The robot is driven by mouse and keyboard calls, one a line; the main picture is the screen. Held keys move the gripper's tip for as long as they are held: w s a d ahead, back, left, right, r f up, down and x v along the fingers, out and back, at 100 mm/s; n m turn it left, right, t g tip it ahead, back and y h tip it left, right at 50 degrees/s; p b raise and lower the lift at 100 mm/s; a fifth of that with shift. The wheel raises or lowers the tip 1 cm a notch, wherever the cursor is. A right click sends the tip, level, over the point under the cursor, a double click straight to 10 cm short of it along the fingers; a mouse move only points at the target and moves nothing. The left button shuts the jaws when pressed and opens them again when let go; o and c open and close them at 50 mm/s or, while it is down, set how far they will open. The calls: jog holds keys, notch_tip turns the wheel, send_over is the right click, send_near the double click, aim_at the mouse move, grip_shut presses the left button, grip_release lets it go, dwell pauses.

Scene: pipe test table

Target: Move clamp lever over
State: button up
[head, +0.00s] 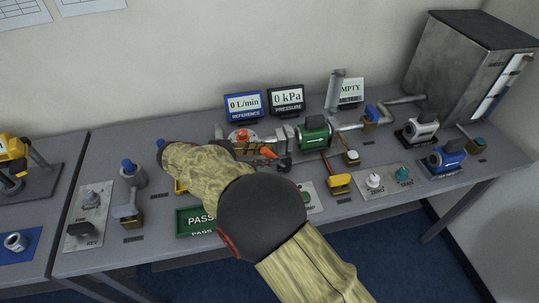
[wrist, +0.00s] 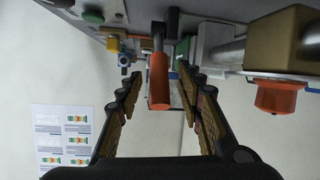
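The clamp lever has an orange grip (wrist: 158,82) on a grey metal stem, near the upper middle of the wrist view. In the head view its orange grip (head: 268,152) shows among the fittings at mid-table, just past my arm. My gripper (wrist: 160,82) is open, with one finger on each side of the orange grip. A gap shows between each finger and the grip, so I see no hold on it. In the head view my arm hides most of the gripper and part of the clamp.
A red-orange cap (wrist: 276,97) on a brass-coloured block sits right of the fingers in the wrist view. A green pump (head: 314,134) and pipes stand right of the clamp. Blue (head: 244,105) and black (head: 287,99) displays stand behind. A green PASS sign (head: 194,221) is in front.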

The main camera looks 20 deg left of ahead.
jog(key=v, duration=1)
jog(key=shift+s+a, duration=0.2)
jog(key=shift+a, duration=0.1)
